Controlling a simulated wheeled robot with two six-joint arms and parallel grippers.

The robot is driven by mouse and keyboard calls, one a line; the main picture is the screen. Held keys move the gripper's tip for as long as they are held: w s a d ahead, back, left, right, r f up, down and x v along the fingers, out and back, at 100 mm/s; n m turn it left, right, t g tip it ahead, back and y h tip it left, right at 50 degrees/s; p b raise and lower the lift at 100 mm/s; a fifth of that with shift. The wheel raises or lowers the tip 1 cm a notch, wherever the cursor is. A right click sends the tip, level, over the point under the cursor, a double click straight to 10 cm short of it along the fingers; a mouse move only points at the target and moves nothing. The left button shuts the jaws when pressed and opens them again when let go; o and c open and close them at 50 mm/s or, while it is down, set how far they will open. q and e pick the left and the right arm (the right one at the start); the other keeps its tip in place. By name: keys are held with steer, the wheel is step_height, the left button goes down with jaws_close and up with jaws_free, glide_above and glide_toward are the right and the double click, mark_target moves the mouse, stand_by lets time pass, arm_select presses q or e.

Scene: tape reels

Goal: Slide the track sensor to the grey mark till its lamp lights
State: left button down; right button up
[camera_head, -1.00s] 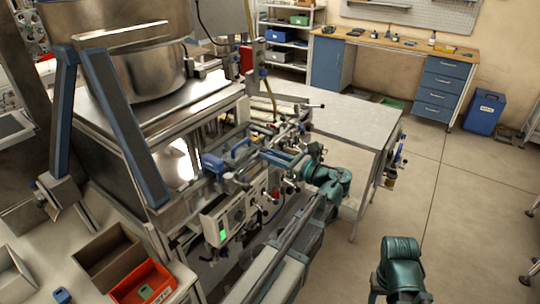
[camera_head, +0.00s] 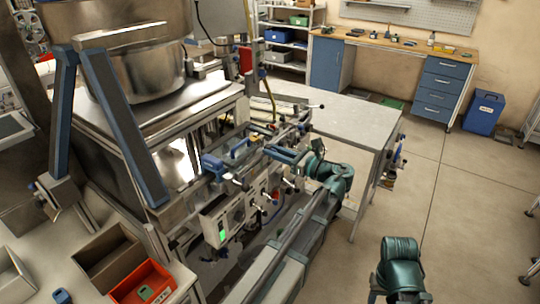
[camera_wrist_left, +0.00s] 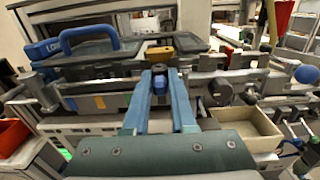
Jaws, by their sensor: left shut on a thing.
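My left gripper (camera_head: 270,150) reaches to the rail assembly on the front of the machine. In the left wrist view its two blue fingers (camera_wrist_left: 159,82) are shut on a small dark blue piece (camera_wrist_left: 159,86), seemingly the track sensor's grip. A yellow-brown block (camera_wrist_left: 159,52) sits just beyond the fingertips; I cannot tell if it belongs to the sensor. The grey mark and a lit sensor lamp cannot be made out. My right gripper is out of view.
A blue handle (camera_wrist_left: 82,38) stands left of the fingers. An open beige bin (camera_wrist_left: 245,128) lies right, below the rail. A control box with a green display (camera_head: 222,236) hangs below in the head view. A grey table (camera_head: 345,125) stands behind.

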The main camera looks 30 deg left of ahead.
arm_select(q)
steer(key=shift+w, duration=0.2)
steer(key=c, duration=0.8)
jaws_free()
steer(key=shift+w, duration=0.1)
